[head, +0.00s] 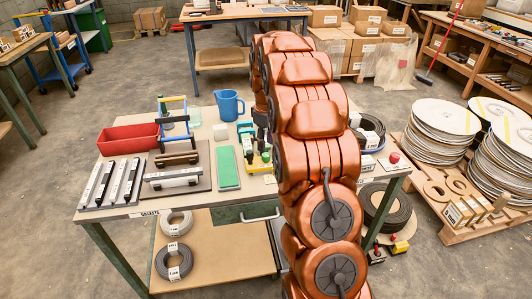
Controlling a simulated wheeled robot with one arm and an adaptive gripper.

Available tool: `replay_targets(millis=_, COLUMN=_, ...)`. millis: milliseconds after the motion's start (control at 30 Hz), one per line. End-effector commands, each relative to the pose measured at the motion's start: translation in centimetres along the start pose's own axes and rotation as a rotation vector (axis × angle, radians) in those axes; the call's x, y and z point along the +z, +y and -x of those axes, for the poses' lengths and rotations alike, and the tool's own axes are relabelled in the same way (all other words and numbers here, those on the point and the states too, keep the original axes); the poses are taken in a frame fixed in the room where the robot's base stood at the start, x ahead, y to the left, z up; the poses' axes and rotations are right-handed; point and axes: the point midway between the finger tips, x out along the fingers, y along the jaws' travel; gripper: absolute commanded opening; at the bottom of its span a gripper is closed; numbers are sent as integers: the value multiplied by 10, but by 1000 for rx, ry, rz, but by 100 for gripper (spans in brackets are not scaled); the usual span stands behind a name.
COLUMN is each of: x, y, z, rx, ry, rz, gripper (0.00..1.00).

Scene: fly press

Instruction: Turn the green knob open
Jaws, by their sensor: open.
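My arm reaches away over the workbench, its copper links hiding much of the bench's right half. My gripper (262,137), dark and small at the arm's far end, is partly in view beside the links and points down; its jaws are open. A small green and yellow fitting (266,157) shows just below it, partly hidden by the arm. I cannot tell whether this is the green knob, how it is turned, or whether the gripper touches it. A teal part (246,128) stands just left of the gripper.
The workbench (120,211) holds a red tray (129,138), a blue jug (229,103), a green pad (228,167) and bar handles (174,178). A drawer (250,214) is below. A red knob (394,157) is right of my arm. Discs are stacked on a pallet (443,217) at right.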

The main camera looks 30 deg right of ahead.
Motion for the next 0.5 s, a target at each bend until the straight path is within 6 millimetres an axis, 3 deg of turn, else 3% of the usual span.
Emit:
replay_targets(millis=300, x=0, y=0, z=-43, rx=-1, ry=0, rz=-1, gripper=41)
replay_targets(millis=500, x=0, y=0, z=-51, rx=0, ry=1, rz=-1, gripper=41)
